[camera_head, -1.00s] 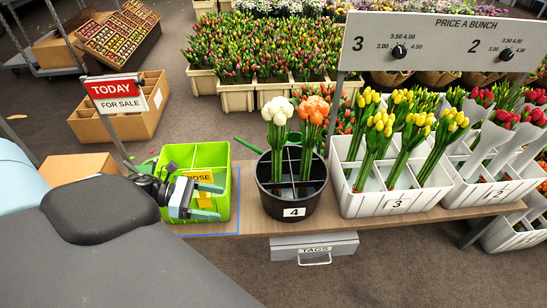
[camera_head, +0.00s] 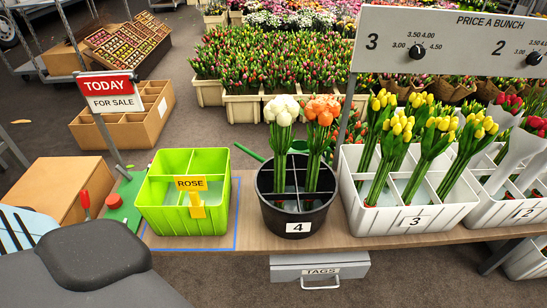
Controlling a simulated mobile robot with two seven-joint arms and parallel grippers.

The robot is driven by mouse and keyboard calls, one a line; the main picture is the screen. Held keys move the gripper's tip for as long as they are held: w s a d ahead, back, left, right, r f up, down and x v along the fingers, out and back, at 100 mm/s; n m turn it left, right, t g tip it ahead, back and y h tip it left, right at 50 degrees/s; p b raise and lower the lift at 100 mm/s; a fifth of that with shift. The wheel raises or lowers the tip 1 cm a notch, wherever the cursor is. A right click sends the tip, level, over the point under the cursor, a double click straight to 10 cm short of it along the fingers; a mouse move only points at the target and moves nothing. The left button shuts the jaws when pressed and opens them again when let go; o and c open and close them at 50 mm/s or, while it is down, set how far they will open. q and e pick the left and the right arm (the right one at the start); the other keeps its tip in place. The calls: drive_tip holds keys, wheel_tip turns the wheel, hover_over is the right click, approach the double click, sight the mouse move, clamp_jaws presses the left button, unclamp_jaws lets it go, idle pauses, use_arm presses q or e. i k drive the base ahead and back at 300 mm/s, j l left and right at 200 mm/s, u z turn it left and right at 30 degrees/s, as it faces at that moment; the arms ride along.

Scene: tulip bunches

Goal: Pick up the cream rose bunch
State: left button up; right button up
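The cream rose bunch (camera_head: 282,111) stands upright in the black bucket (camera_head: 299,228) marked 4, in its left part. Its pale heads rise above the rim, and its green stems go down inside. An orange bunch (camera_head: 323,109) stands close beside it on the right, in the same bucket. Neither of my grippers shows in the head view, so I cannot see whether they are open or shut.
An empty green crate (camera_head: 184,220) with a ROSE label stands left of the bucket on the wooden bench. A white crate of yellow tulips (camera_head: 405,222) stands to the right. A price board (camera_head: 440,45) overhangs behind. A red TODAY sign (camera_head: 110,88) stands at left.

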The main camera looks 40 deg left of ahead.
sight(284, 108)
drive_tip(key=i+j+u, duration=0.1)
drive_tip(key=i+u, duration=0.75)
drive_tip(key=i+l+u, duration=0.15)
drive_tip(key=i+u, duration=0.25)
drive_tip(key=k+l, duration=0.25)
drive_tip(key=l, duration=0.2)
drive_tip(key=k+l, duration=0.2)
drive_tip(key=l, duration=0.25)
drive_tip(key=k+l+u, duration=0.1)
drive_tip(key=l, duration=0.35)
drive_tip(key=k+l, duration=0.6)
drive_tip(key=l, duration=0.25)
drive_tip(key=i, duration=0.35)
